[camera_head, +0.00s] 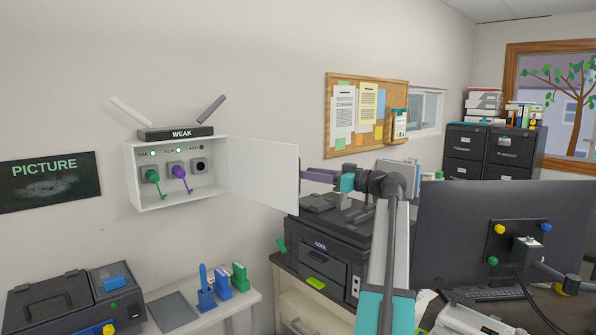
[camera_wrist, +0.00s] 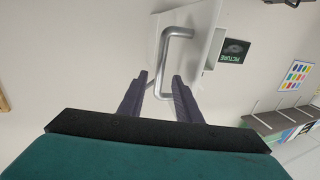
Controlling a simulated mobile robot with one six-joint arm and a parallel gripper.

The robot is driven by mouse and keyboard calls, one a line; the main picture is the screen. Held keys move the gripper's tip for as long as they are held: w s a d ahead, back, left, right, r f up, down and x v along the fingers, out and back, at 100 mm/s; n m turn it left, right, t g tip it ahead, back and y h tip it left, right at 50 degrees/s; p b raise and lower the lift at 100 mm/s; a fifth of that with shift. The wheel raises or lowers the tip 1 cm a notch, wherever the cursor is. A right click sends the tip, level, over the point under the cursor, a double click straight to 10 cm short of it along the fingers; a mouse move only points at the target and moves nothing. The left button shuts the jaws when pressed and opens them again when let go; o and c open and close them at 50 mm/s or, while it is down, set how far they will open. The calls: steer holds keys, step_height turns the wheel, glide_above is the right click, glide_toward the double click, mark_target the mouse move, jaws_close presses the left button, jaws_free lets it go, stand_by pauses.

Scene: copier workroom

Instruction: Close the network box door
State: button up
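The network box (camera_head: 133,185) is white and hangs on the wall under a black unit marked WEAK. Its white door (camera_head: 262,172) stands open, swung out to the right. Inside show small green lights, a green plug and a purple plug. My gripper (camera_head: 308,175) is at the door's outer edge in the head view. In the wrist view my gripper (camera_wrist: 160,76) is open, and the door's grey bar handle (camera_wrist: 178,32) shows ahead, its long bar running between the two fingertips. I cannot tell whether the fingers touch it. The door (camera_wrist: 205,30) is partly behind the handle.
A black printer (camera_head: 325,255) stands on a cabinet below my arm. A monitor (camera_head: 480,230) is at the right. A low table (camera_head: 235,303) with a black machine (camera_head: 60,303) is at lower left. The wall left of the box carries a PICTURE board (camera_head: 48,182).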

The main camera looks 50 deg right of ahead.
steer(key=shift+p+x, duration=0.45)
steer(key=shift+x, duration=2.1)
jaws_close()
